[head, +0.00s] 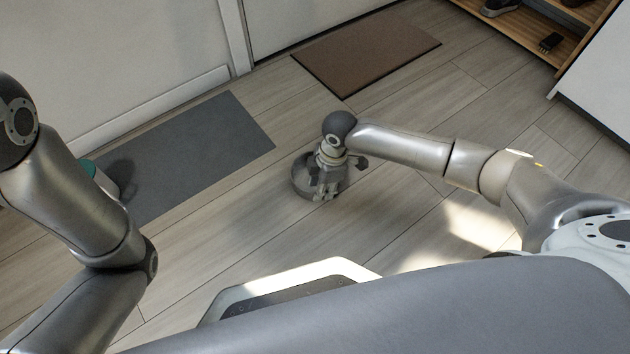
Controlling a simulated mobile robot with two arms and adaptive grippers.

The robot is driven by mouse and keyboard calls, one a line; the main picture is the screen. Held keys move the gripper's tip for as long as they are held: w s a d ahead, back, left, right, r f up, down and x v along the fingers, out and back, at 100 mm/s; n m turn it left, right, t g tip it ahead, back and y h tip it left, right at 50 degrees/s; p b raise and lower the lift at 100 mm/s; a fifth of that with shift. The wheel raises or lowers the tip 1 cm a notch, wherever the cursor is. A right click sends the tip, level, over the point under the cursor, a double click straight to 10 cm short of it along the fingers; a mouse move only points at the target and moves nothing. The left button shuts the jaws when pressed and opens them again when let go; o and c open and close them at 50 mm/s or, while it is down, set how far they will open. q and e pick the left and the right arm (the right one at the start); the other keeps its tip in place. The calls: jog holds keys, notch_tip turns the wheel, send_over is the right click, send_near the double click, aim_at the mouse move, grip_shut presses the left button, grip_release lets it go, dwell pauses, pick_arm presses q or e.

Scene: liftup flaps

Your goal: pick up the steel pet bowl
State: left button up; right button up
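The steel pet bowl (299,178) is a round grey metal dish on the wooden floor, near the middle of the head view. My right gripper (325,192) is over the bowl from above, with its fingers at the bowl's near right side. The gripper covers much of the bowl's inside and rim. I cannot tell whether the fingers are closed on the rim or apart. My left arm shows at the left edge, but its gripper is not visible.
A grey mat (200,150) lies left of the bowl, and a brown doormat (367,50) lies behind it. A wooden shelf (530,32) with shoes stands at the top right. Floor around the bowl is clear.

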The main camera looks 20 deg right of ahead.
notch_tip(320, 180, down, 2)
jog(key=shift+a+f+b, duration=0.15)
jog(key=shift+f+b, duration=0.05)
jog(key=shift+b, duration=0.5)
jog(key=shift+r, duration=0.1)
grip_shut()
jog(key=shift+r, duration=0.1)
